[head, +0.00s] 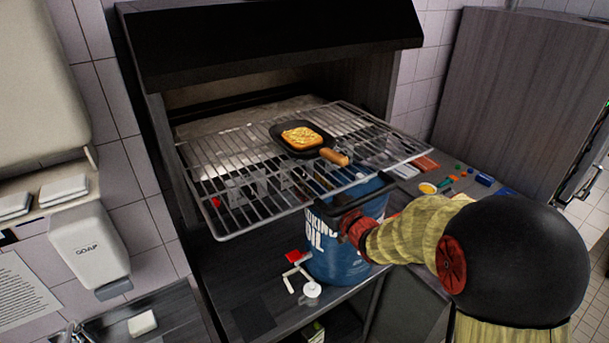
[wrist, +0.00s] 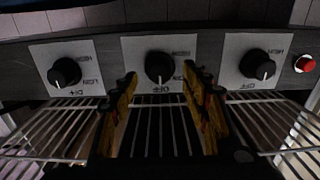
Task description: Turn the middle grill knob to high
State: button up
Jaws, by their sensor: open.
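In the wrist view the middle knob (wrist: 159,67) is round and black on a pale plate, between a left knob (wrist: 64,72) and a right knob (wrist: 257,65). The plates' labels appear upside down. The middle knob's pale mark seems to point down the picture, toward the label that looks like OFF. My gripper (wrist: 159,82) is open, with one fingertip on each side of the middle knob and nothing held. Contact with the knob cannot be told.
A wire rack (head: 230,225) juts out above the knobs, with a pan (head: 288,148) holding toast on it. A blue oil drum (head: 335,250) stands close below my gripper. A red button (wrist: 305,63) is beside the right knob. Small items lie on the counter.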

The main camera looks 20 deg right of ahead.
jog(key=x, duration=0.3)
jog(key=shift+w, duration=0.15)
jog(key=shift+c, duration=0.6)
jog(key=c, duration=1)
